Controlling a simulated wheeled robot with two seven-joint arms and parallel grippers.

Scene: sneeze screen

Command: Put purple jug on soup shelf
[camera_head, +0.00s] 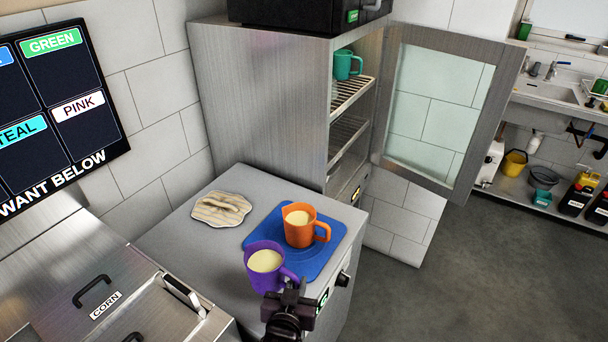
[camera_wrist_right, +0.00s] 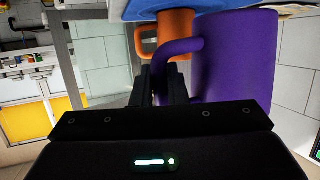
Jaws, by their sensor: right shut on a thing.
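The purple jug (camera_head: 265,261) holds a pale liquid and stands upright at the front edge of the blue mat (camera_head: 256,239) in the head view. I cannot tell whether it touches the mat. My right gripper (camera_head: 288,294) is at its handle, on the jug's right side. In the right wrist view, the fingers (camera_wrist_right: 170,88) are shut on the handle of the purple jug (camera_wrist_right: 235,60). A steel cabinet (camera_head: 260,100) has its glass door open; its shelves (camera_head: 350,92) show, one with a teal jug (camera_head: 346,65). No label marks a soup shelf. My left gripper is not in view.
An orange jug (camera_head: 299,226) with pale liquid stands on the mat just behind the purple jug. The open cabinet door (camera_head: 440,112) sticks out to the right. A lower shelf (camera_head: 346,138) looks empty.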

